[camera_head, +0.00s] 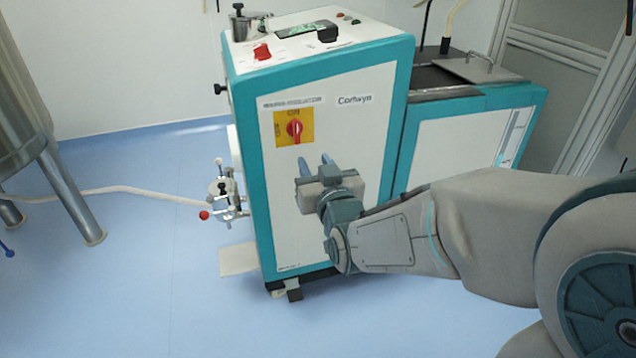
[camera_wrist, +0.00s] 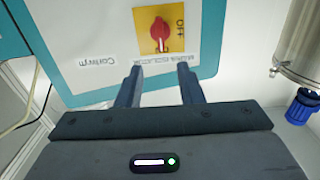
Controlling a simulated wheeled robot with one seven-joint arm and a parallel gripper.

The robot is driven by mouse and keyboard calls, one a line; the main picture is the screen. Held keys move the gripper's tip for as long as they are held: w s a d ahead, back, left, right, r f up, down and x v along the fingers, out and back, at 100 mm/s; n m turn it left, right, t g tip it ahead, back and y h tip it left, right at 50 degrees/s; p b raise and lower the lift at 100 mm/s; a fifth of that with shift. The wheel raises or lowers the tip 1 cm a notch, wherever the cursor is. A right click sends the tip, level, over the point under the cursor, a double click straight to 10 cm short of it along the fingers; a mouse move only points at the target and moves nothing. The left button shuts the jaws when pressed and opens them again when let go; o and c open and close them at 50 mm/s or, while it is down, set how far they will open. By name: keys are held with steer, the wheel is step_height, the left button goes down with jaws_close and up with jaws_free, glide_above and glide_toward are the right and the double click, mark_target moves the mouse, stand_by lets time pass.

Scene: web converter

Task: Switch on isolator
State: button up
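The isolator (camera_head: 294,127) is a red rotary knob on a yellow square plate (camera_head: 279,140), on the white front panel of the teal-edged machine. "ON" is printed above the knob and "OFF" sideways at its left. In the wrist view the picture is upside down, and the red knob (camera_wrist: 159,30) stands upright, its narrow white-marked end at the "ON" lettering side. My gripper (camera_head: 315,163) is open and empty, below and slightly right of the plate, apart from the knob. In the wrist view its two fingers (camera_wrist: 160,72) point toward the panel, with the knob beyond the gap.
The machine's top (camera_head: 300,37) carries a red switch, a black knob and a metal pot. A valve fitting with a red ball (camera_head: 204,215) sticks out at its left. A steel tank (camera_head: 35,130) stands far left. Blue floor (camera_head: 130,280) is clear at the front left.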

steer(key=shift+s+d+f+b, duration=0.15)
steer(key=shift+s+b, duration=0.45)
steer(key=shift+b, duration=0.45)
steer(key=s+d+r+m+g+h+p, duration=0.1)
steer(key=s+d+r+g+p, duration=0.3)
steer(key=r+p, duration=0.5)
steer(key=s+d+r+m+g+h+p, duration=0.1)
steer(key=s+d+r+g+p, duration=0.4)
steer(key=p, duration=1.2)
steer(key=s+d+r+m+g+h+p, duration=0.1)
steer(key=s+d+r+g+h+p, duration=0.2)
steer(key=s+r+p, duration=0.7)
step_height(320, 180, up, 3)
steer(key=d+g+p, duration=0.2)
steer(key=p, duration=0.1)
steer(key=shift+s+g+p, duration=0.2)
steer(key=shift+g+p, duration=0.1)
steer(key=shift+o, duration=0.3)
steer(key=shift+a+r, duration=0.1)
